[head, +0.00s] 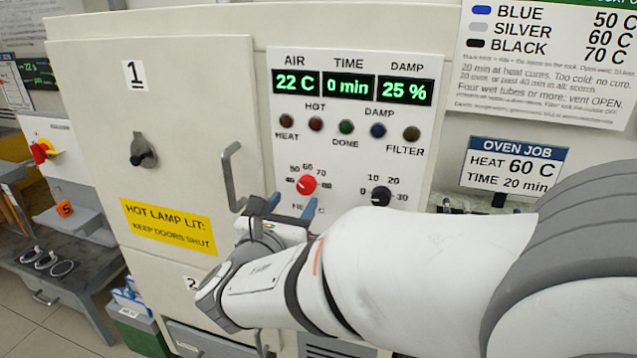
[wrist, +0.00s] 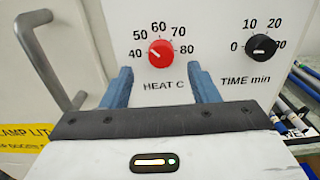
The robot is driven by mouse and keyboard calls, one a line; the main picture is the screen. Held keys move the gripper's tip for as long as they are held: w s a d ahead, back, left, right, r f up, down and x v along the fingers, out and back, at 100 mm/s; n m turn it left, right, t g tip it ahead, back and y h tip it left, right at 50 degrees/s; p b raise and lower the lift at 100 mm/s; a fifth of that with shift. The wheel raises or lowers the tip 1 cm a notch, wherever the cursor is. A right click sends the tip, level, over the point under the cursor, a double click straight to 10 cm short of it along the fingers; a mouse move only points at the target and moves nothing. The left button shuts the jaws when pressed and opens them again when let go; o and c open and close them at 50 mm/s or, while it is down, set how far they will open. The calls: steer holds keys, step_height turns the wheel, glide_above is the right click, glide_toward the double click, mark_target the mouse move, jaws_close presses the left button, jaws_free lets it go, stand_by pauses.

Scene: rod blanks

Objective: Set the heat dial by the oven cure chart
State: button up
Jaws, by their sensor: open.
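The red heat dial (head: 306,185) sits on the white oven panel (head: 350,150); in the wrist view (wrist: 161,53) its white mark points left, toward 40. My gripper (wrist: 161,80) is open, its blue fingers apart below and either side of the dial, with nothing between them. In the head view my gripper (head: 264,203) is left of and below the dial, and my arm hides the lower panel. The cure chart (head: 545,60) reads blue 50 C, silver 60 C, black 70 C. The oven job card (head: 513,169) reads heat 60 C, time 20 min.
The black time dial (head: 381,196) is right of the heat dial, its mark near 0. A door handle (head: 231,175) stands out at left. The display (head: 350,87) reads 22 C, 0 min, 25 %. Rods (wrist: 288,112) lie at right in the wrist view.

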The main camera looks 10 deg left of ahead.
mark_target(304, 187)
steer(key=w, duration=0.5)
steer(key=shift+w+d, duration=0.3)
steer(key=shift+c, duration=0.4)
steer(key=c, duration=0.9)
